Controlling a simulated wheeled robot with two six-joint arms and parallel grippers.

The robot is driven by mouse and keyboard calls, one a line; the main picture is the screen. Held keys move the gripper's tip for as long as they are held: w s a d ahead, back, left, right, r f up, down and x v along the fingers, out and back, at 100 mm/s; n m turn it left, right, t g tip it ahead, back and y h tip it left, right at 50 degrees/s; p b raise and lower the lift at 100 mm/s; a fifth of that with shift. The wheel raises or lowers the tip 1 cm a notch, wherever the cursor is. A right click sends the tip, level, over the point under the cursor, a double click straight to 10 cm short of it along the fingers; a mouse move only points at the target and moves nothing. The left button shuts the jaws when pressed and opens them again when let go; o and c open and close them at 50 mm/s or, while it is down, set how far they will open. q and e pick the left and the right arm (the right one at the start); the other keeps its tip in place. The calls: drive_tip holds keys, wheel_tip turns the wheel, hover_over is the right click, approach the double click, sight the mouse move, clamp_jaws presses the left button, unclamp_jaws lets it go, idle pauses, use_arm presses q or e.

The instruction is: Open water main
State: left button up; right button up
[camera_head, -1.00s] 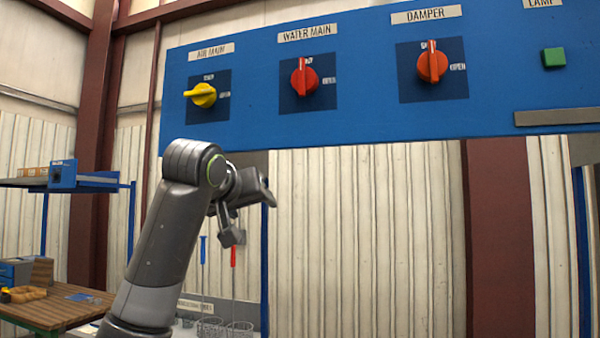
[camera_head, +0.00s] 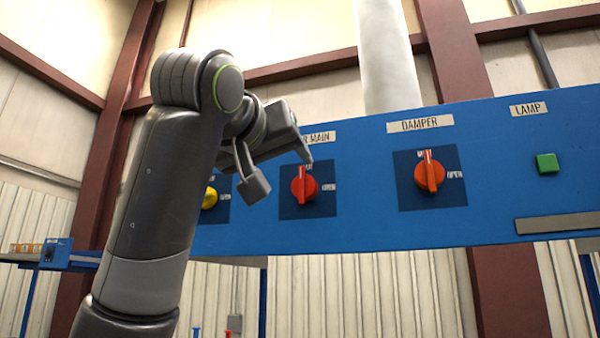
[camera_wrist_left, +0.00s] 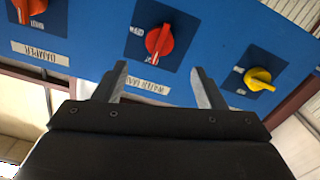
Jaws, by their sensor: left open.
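The water main knob (camera_head: 304,188) is a red rotary knob on a dark blue square of the blue panel (camera_head: 360,225). Its handle stands upright, pointing at the upper mark; another mark is to its right. Its label (camera_head: 318,137) is partly covered by my arm. My left gripper (camera_head: 280,170) is open and empty, in front of the panel and at the knob's upper left in the picture. In the left wrist view the knob (camera_wrist_left: 159,41) lies beyond the gap between the two fingers (camera_wrist_left: 162,82), apart from them. My right gripper is not in view.
The red damper knob (camera_head: 430,174) is to the right, with a green lamp button (camera_head: 546,163) farther right. A yellow knob (camera_head: 209,198) is left, partly behind my arm; it also shows in the wrist view (camera_wrist_left: 258,79). A ledge (camera_head: 558,222) juts below the button.

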sight(301, 184)
use_arm(q)
drive_tip(key=p+x, duration=0.4)
drive_tip(key=x, duration=0.5)
drive_tip(key=shift+w, duration=0.3)
drive_tip(key=shift+w+d+p, duration=0.25)
drive_tip(key=shift+w+p, duration=0.1)
drive_tip(key=shift+w, duration=0.05)
drive_tip(key=c, duration=1)
